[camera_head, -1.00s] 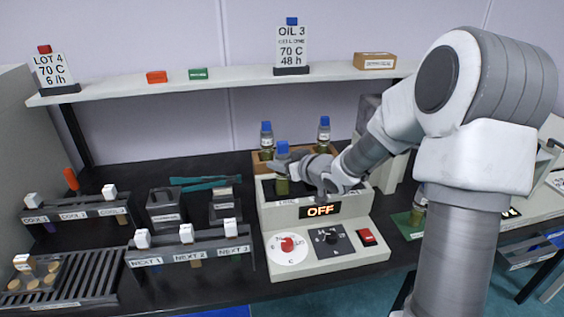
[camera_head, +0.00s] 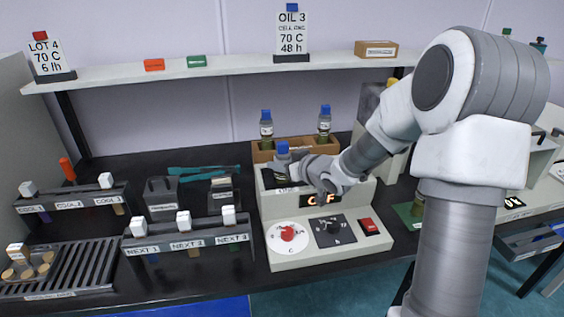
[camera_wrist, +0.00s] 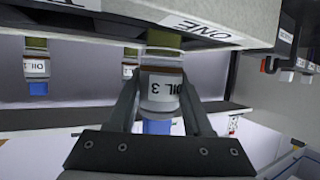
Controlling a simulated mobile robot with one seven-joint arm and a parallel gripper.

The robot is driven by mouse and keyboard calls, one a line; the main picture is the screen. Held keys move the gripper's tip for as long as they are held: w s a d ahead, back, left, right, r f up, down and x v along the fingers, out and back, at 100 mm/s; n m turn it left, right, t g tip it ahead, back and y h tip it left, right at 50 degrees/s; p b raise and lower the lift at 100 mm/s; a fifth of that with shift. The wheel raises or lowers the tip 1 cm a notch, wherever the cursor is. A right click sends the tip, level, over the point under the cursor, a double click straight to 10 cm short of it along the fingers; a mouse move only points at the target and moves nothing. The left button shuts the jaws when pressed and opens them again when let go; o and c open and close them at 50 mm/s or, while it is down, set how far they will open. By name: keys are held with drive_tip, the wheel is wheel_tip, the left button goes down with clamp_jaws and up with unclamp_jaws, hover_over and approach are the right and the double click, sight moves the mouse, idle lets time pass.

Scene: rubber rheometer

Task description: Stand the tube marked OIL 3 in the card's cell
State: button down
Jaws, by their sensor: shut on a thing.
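The tube marked OIL 3 (camera_wrist: 160,90) has a blue cap, a white label and yellow-green liquid. It also shows in the head view (camera_head: 282,158), upright over the top of the grey heating block (camera_head: 268,208). My gripper (camera_wrist: 160,97) is shut on it around the label. In the wrist view, which is upside down, the tube's lower end meets the block edge by the label ending in ONE (camera_wrist: 185,25). Its bottom is hidden, so I cannot tell how deep it sits. The card (camera_head: 292,32) on the shelf reads OIL 3, CELL ONE, 70 C, 48 h.
Two other blue-capped tubes (camera_head: 266,130) (camera_head: 324,122) stand in a brown rack (camera_head: 296,146) behind the block. The block's front carries a red-centred dial (camera_head: 287,234), a dark knob (camera_head: 331,231) and a red switch (camera_head: 368,226). Racks marked NEXT (camera_head: 186,236) and COOL (camera_head: 68,206) stand left.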

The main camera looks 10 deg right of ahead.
drive_tip(key=shift+c, duration=1.2)
unclamp_jaws()
drive_tip(key=p+v, duration=0.4)
drive_tip(key=v, duration=1.3)
drive_tip(key=shift+s+d+p, duration=0.2)
drive_tip(key=shift+p, duration=0.2)
drive_tip(key=shift+w, duration=0.1)
